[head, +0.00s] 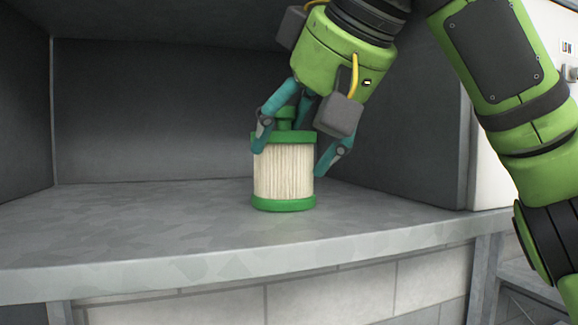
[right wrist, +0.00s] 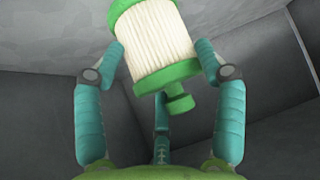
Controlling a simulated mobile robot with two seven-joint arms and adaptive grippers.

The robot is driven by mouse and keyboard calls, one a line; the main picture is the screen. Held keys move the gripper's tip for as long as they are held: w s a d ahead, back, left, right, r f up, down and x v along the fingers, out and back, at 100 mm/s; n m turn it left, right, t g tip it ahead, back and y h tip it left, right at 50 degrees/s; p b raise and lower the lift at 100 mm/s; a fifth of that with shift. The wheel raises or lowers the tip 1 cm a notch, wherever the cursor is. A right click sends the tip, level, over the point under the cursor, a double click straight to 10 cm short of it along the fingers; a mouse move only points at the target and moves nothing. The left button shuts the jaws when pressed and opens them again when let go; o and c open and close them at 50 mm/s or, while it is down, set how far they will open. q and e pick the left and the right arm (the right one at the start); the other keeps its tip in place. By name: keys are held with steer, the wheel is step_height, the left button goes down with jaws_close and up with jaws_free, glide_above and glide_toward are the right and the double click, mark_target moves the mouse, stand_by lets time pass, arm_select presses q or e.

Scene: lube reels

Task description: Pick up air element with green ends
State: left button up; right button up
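The air element (head: 284,172) is a cream pleated cylinder with green ends and a green knob on top. It stands upright on the grey shelf (head: 150,235) in the head view. My right gripper (head: 292,152) comes down over it from above, with teal fingers around its upper part. In the right wrist view the air element (right wrist: 158,45) lies between the spread fingers of the gripper (right wrist: 162,62). The fingers are open, and a gap shows between the right finger and the element. A third finger is behind the knob. My left gripper is not in view.
The shelf is a grey recess with a back wall (head: 150,110) and side walls. The right side wall (head: 440,150) is close to my right arm. The shelf is bare to the left of the element. Its front edge (head: 200,268) runs across the view.

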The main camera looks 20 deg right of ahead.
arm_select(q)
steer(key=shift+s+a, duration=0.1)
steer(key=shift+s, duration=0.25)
arm_select(e)
steer(key=shift+f, duration=0.15)
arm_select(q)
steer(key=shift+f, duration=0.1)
